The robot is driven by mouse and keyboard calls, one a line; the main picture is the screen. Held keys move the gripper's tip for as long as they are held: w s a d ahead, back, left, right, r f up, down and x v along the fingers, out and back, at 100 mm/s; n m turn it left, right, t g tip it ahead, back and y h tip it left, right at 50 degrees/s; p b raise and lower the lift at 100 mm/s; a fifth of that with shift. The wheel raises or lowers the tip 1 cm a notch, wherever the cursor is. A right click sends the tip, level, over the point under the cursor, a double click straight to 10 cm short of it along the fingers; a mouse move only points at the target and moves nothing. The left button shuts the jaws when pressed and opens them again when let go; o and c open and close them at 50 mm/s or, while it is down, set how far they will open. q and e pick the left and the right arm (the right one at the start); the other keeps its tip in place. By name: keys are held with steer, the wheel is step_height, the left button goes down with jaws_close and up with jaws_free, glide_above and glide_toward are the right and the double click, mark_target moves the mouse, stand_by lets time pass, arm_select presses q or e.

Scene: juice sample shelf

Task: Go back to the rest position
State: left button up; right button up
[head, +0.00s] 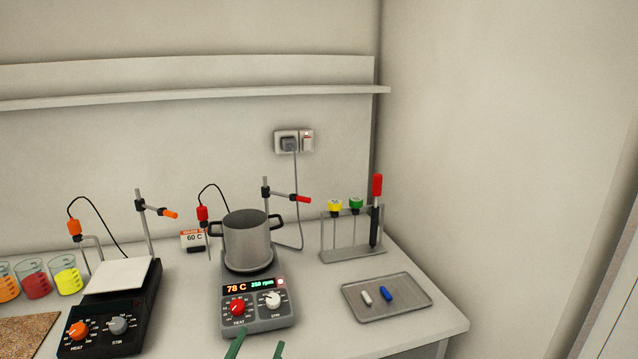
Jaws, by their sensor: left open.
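My left gripper (257,348) shows only as two green fingertips at the bottom edge, in front of the grey hotplate. The fingers are apart with nothing visible between them. The rest of this gripper is below the picture. My right gripper is not in view. The grey hotplate (258,321) reads 78 C and 250 rpm, and a steel pot (246,241) stands on it.
A black hotplate (105,322) and beakers of coloured liquid (37,285) stand at left. A rack (352,253) and a metal tray (412,290) with a white and a blue capsule stand at right. A wall shelf (190,97) is above.

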arm_select(q)
steer(key=s+a+f+n+g+y, duration=0.3)
steer(key=s+a+f+g, duration=0.1)
steer(key=s+a+f, duration=0.25)
steer(key=s+a+f+n+g+y, duration=0.2)
steer(key=s+a+f+g+y, duration=0.25)
steer(key=f, duration=0.35)
steer(key=s+a+f+m+g+h, duration=0.1)
steer(key=s+f+g, duration=0.35)
steer(key=s, duration=0.75)
steer(key=s+a+f+g+h, duration=0.1)
steer(key=s+f+g+h, duration=0.3)
steer(key=s, duration=0.7)
steer(key=w+d+f+t, duration=0.2)
steer(key=w+f+t, duration=0.4)
steer(key=f, duration=0.3)
steer(key=shift+d, duration=0.4)
steer(key=shift+y, duration=0.25)
steer(key=shift+w, duration=0.1)
